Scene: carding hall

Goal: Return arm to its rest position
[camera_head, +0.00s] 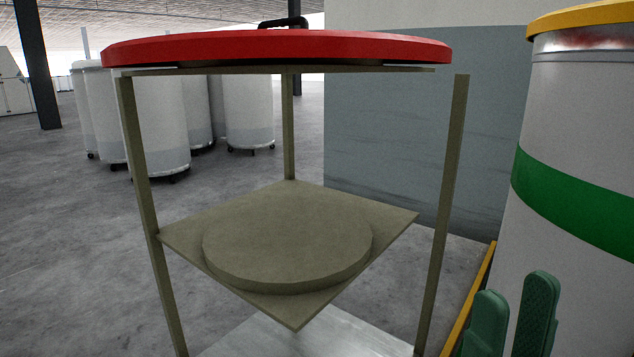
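My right gripper (516,300) shows at the bottom right as two green ribbed fingers. There is a gap between them and nothing is seen in it. It is in front of a white can with a green band (570,200) and right of a stand (448,200). The rest of my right arm is out of view. My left gripper does not show.
A red lid (275,48) with a black handle lies on top of the olive stand. A round disc (287,235) sits on its lower shelf. The can has a yellow lid (585,17). White wheeled cans (155,120) stand behind left. Floor at left is clear.

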